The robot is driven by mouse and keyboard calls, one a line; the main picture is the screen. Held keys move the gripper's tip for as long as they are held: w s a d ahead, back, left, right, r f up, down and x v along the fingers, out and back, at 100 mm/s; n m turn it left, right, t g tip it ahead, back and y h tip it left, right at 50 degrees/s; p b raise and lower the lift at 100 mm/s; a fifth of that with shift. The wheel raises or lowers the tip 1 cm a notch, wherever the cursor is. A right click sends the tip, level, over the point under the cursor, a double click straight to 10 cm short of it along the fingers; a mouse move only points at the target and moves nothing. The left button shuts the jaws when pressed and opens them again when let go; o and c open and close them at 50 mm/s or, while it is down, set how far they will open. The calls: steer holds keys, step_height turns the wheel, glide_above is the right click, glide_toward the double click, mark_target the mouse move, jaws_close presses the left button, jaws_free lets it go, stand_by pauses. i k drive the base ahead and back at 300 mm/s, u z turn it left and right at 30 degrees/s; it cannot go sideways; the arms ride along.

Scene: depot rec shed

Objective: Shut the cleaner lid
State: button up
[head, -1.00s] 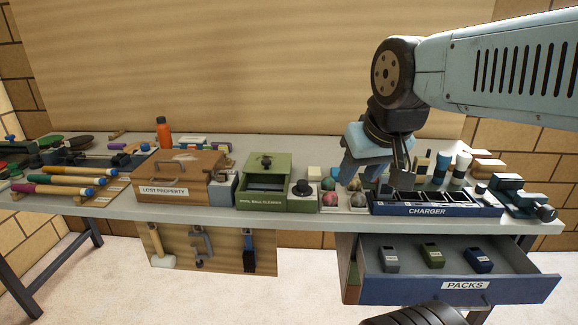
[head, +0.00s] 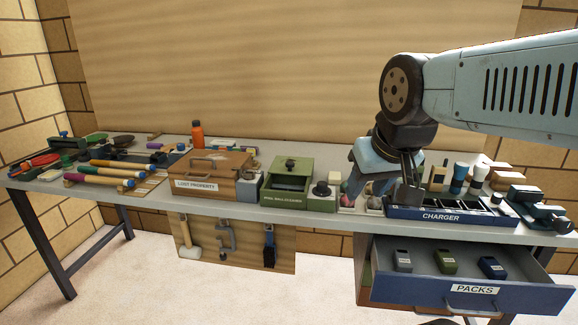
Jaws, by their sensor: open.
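The green ball cleaner (head: 298,202) stands on the bench near the middle in the head view. Its green lid (head: 290,165) with a dark knob sits toward the back, and a dark opening (head: 291,184) shows in front of it. I cannot tell whether the lid is slid back or tilted. My gripper (head: 366,188) is open, pointing down to the right of the cleaner, in front of some pool balls and left of the charger. It is apart from the lid and partly hides the balls.
A blue charger tray (head: 440,217) lies right of my gripper. The packs drawer (head: 473,290) below stands open with several packs. A brown lost property box (head: 213,186) is left of the cleaner, with an orange bottle (head: 197,135) behind. A dark dial (head: 321,189) sits by the cleaner's right side.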

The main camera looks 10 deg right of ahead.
mark_target(281, 164)
steer(key=u, duration=0.15)
steer(key=i, duration=1.05)
steer(key=z, duration=0.2)
